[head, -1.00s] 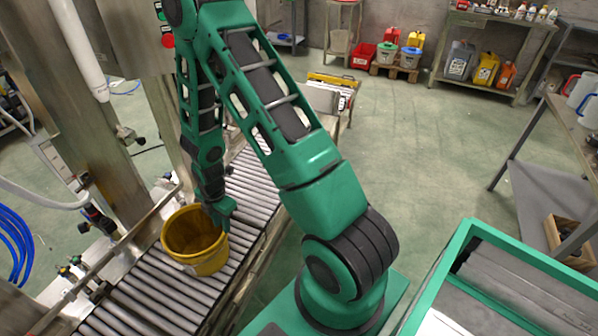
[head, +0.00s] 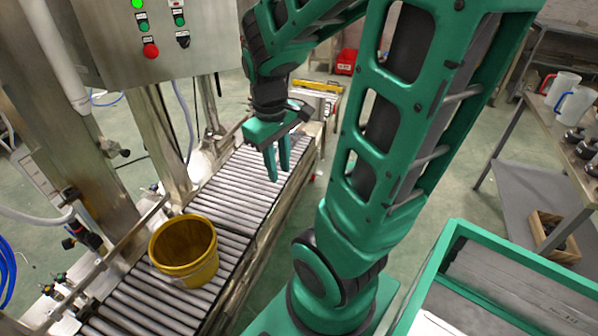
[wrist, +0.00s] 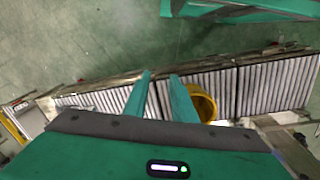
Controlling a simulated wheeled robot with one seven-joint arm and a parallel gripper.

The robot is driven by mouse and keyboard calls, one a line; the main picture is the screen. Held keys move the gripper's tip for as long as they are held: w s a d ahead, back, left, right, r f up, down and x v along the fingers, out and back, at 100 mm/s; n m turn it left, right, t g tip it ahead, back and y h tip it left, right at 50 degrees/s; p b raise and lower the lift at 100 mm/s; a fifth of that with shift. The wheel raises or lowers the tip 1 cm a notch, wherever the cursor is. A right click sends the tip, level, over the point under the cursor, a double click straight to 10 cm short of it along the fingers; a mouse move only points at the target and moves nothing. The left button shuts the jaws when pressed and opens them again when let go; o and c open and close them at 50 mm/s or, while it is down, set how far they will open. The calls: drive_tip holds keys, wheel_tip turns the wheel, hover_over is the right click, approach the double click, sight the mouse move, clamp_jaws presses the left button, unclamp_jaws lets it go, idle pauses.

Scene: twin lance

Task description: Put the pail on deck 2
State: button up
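The yellow pail (head: 196,270) stands upright on the roller conveyor (head: 225,195), open side up; its inside looks empty. In the wrist view the pail (wrist: 204,100) shows partly, behind the right finger. My gripper (head: 278,165) is raised above the conveyor, to the right of and beyond the pail in the head view, pointing down. Its two fingers are apart with nothing between them, also in the wrist view (wrist: 161,98). I see no readable label marking deck 2. A green-framed tray with a grey bed (head: 520,285) is at the lower right.
A steel control panel (head: 160,40) and posts stand along the conveyor's left side. A bench (head: 550,115) with jugs is at the right, a wooden crate (head: 552,238) on its lower shelf. Open floor lies beyond the conveyor.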

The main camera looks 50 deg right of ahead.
drive_tip(key=s+a+r+m, duration=0.1)
drive_tip(key=s+r+m, duration=0.1)
drive_tip(key=s+m, duration=0.1)
drive_tip(key=s+a+r+m+y, duration=0.1)
drive_tip(key=s+m, duration=0.1)
drive_tip(key=s, duration=0.4)
drive_tip(key=shift+r+m, duration=0.4)
drive_tip(key=shift+w+d, duration=0.1)
